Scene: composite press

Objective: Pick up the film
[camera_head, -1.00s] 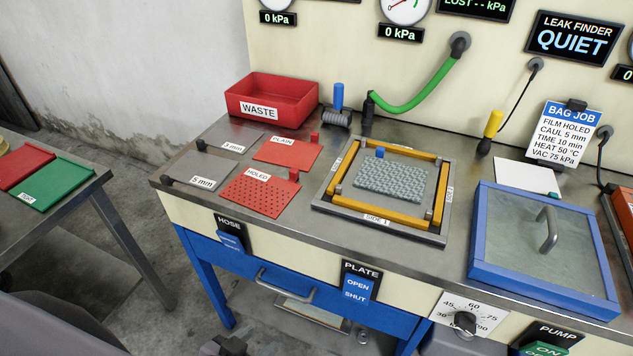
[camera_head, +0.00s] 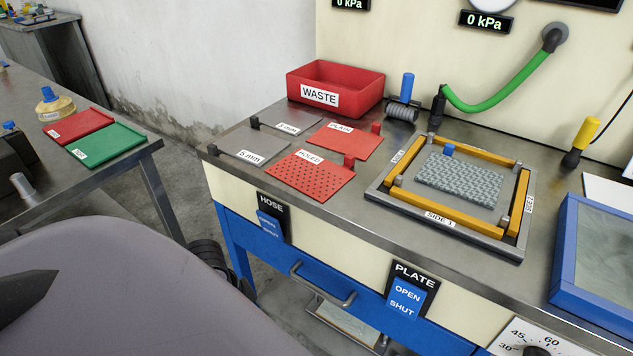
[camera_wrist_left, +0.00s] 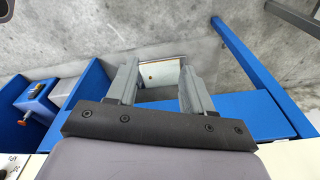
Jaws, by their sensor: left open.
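The red holed film (camera_head: 309,176), labelled HOLED and dotted with holes, lies flat on the metal bench top, with a dark red tab at its right edge. The plain red film (camera_head: 345,141), labelled PLAIN and with a similar tab, lies just behind it. My left gripper (camera_wrist_left: 157,88) is open, with nothing between its fingers. In its wrist view it is over the concrete floor and blue bench frame, with no film in sight. My grey arm fills the lower left of the head view. My right gripper is not in view.
The red WASTE bin (camera_head: 336,87) stands behind the films. The 5 mm plate (camera_head: 248,146) and 3 mm plate (camera_head: 288,121) lie to their left. The yellow-edged frame (camera_head: 451,215) with a grey woven sheet (camera_head: 460,178) is to the right. The blue-framed lid (camera_head: 597,300) stands farther right.

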